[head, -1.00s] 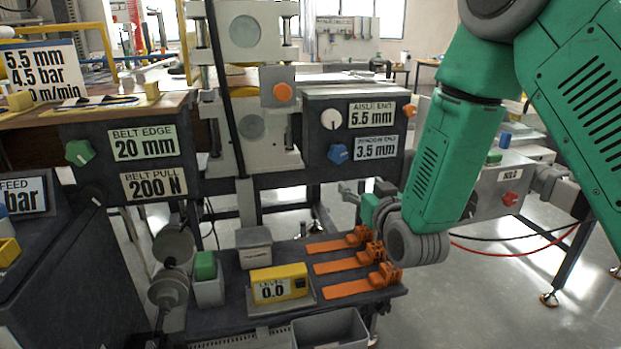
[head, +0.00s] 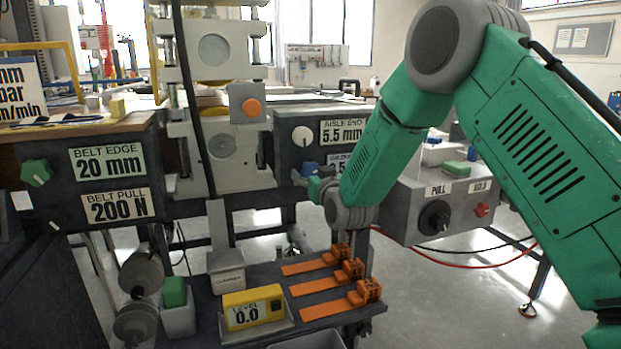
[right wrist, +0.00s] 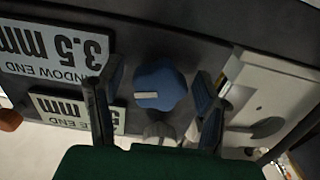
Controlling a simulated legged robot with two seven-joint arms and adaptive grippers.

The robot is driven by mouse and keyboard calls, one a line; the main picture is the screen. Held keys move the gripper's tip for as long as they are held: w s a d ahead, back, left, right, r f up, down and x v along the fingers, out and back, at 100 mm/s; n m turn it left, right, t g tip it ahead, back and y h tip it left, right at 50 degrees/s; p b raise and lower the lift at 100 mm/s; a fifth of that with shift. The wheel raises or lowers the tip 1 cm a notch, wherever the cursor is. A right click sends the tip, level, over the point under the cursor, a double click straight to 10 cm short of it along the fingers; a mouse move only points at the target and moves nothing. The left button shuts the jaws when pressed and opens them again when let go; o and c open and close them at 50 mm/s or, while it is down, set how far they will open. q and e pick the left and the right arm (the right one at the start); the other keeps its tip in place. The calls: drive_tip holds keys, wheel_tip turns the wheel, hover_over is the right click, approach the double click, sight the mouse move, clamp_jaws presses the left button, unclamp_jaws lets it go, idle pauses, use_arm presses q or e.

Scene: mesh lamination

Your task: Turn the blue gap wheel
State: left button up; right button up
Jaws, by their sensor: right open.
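The blue gap wheel (head: 309,168) sits on the dark panel of the press, below a white knob, partly covered by my right gripper in the head view. In the right wrist view, the blue wheel (right wrist: 159,85) shows whole, with a white pointer mark. My right gripper (head: 312,184) is at the wheel in the head view. In the right wrist view, the open fingers of my right gripper (right wrist: 158,80) stand on either side of the wheel, with visible space on both sides. Contact is not visible. My left gripper is not in view.
The white knob (head: 302,136) and the 5.5 mm label (head: 343,131) are close above the wheel. An orange button (head: 252,107) is to the left. A grey control box (head: 405,205) stands at right. Orange clamps (head: 335,288) and a yellow level (head: 253,308) lie on the shelf below.

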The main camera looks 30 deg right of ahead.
drive_tip(key=shift+w, duration=0.1)
drive_tip(key=c, duration=1.2)
drive_tip(key=shift+o, duration=0.2)
